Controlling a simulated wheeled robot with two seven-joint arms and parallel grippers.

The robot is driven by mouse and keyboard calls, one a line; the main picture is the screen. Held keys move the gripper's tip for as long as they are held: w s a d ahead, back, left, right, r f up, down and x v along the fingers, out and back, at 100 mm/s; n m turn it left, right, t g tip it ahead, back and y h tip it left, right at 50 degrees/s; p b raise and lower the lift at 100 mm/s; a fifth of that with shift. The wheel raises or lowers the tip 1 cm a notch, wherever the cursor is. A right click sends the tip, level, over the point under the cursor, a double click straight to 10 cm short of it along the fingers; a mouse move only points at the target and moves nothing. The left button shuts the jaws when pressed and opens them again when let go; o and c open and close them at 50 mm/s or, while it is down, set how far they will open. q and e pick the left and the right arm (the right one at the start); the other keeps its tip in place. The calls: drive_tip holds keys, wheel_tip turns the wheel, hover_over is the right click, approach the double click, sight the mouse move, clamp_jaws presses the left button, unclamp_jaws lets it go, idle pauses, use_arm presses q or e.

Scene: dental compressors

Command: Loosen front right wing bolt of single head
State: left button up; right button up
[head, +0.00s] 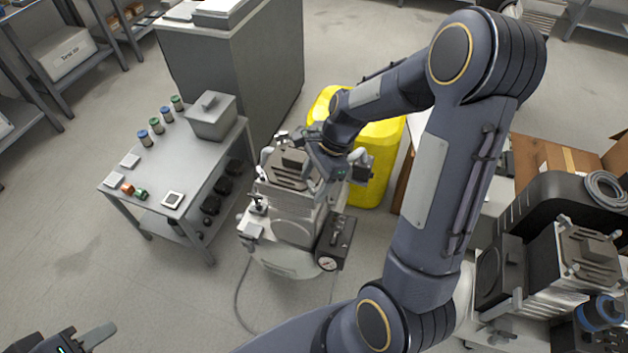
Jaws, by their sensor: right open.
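My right gripper (313,178) is open at the right side of the head, pointing down. Its fingertips are small and partly merge with the head. The front right wing bolt cannot be made out clearly there, and I cannot tell whether the fingers touch it. My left gripper (85,338) is partly cut off at the bottom left, away from the compressor.
A grey metal table (165,185) with small jars, parts and a grey box (211,115) stands left of the compressor. A yellow container (375,165) is close behind it. Another compressor (560,265) stands at the right. A grey cabinet (245,70) is behind. Open floor lies at the lower left.

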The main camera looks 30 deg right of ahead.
drive_tip(key=shift+c, duration=0.5)
drive_tip(key=c, duration=0.9)
drive_tip(key=shift+r+n, duration=0.1)
drive_tip(key=shift+n, duration=0.3)
drive_tip(key=shift+w+n+g+p, duration=0.1)
drive_tip(key=shift+n+g+p, duration=0.5)
drive_tip(key=shift+n+p, duration=0.3)
drive_tip(key=n+g+p, duration=0.1)
drive_tip(key=n, duration=0.2)
drive_tip(key=shift+w+n, duration=0.1)
drive_tip(key=shift+n, duration=0.2)
drive_tip(key=n+g, duration=0.1)
drive_tip(key=n, duration=0.1)
drive_tip(key=n+g+h+p, duration=0.1)
drive_tip(key=n, duration=0.2)
drive_tip(key=shift+w+a+n+h+p, duration=0.1)
drive_tip(key=shift+a+n+h+p, duration=0.05)
drive_tip(key=shift+n+h+p, duration=0.15)
drive_tip(key=n+h, duration=0.1)
drive_tip(key=n, duration=0.2)
drive_tip(key=n+h, duration=0.1)
drive_tip(key=n, duration=0.2)
drive_tip(key=shift+w+a+g+p, duration=0.1)
drive_tip(key=shift+a+g+p, duration=0.05)
drive_tip(key=shift+g+p, duration=0.15)
drive_tip(key=shift+n+h, duration=0.3)
